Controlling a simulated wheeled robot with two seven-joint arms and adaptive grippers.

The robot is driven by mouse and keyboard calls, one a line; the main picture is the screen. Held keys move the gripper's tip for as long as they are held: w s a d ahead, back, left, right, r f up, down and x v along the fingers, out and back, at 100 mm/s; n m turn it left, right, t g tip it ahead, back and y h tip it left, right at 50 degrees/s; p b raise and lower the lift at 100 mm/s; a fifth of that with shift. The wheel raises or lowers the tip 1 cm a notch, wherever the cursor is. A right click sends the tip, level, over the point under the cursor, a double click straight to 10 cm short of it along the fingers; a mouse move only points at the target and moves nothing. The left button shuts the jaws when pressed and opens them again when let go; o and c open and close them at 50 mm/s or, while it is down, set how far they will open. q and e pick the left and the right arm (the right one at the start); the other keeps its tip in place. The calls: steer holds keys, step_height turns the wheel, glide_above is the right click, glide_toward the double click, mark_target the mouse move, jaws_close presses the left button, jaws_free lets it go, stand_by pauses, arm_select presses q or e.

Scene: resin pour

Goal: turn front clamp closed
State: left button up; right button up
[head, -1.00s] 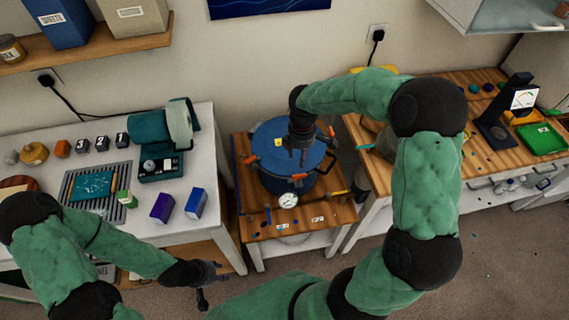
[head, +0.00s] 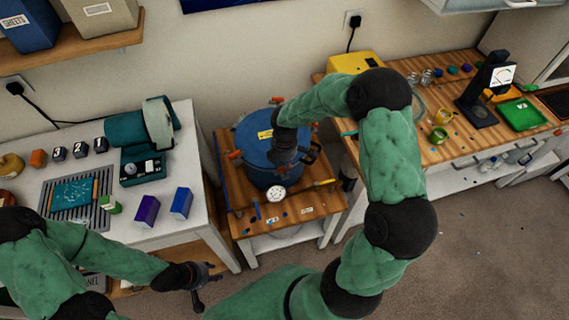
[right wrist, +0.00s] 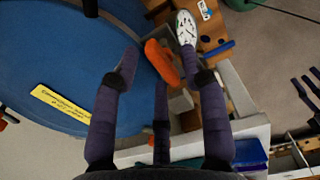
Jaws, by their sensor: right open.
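The blue pot (head: 252,148) with a round lid stands on a small wooden-topped cart. It fills the left of the right wrist view (right wrist: 60,50). The front clamp, an orange handle (right wrist: 160,60), lies at the lid's edge beside the white gauge (right wrist: 186,28). In the head view my right gripper hides this clamp. My right gripper (right wrist: 158,56) is open, with its fingers around the orange handle on both sides; whether they touch it I cannot tell. My left gripper (head: 206,284) is open and empty, in front of the left bench and away from the pot.
Other orange clamps (head: 234,155) sit around the lid. A yellow label (head: 265,134) lies on the lid. The white gauge (head: 276,194) is at the pot's front. The left bench (head: 120,228) and the right wooden bench (head: 425,165) flank the cart (head: 240,226).

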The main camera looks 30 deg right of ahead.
jaws_close()
steer(key=shift+m, duration=0.3)
steer(key=m+b, duration=0.1)
steer(key=m, duration=0.3)
steer(key=shift+d+m+b, duration=0.1)
steer(key=shift+m+b, duration=0.2)
steer(key=shift+b, duration=0.1)
steer(key=m+b, duration=0.1)
steer(key=m, duration=0.3)
steer(key=shift+s, duration=0.1)
steer(key=m+b, duration=0.2)
steer(key=m, duration=0.3)
steer(key=shift+d, duration=0.1)
steer(key=shift+s+m+b, duration=0.15)
steer(key=shift+m+b, duration=0.45)
steer(key=shift+m, duration=1.3)
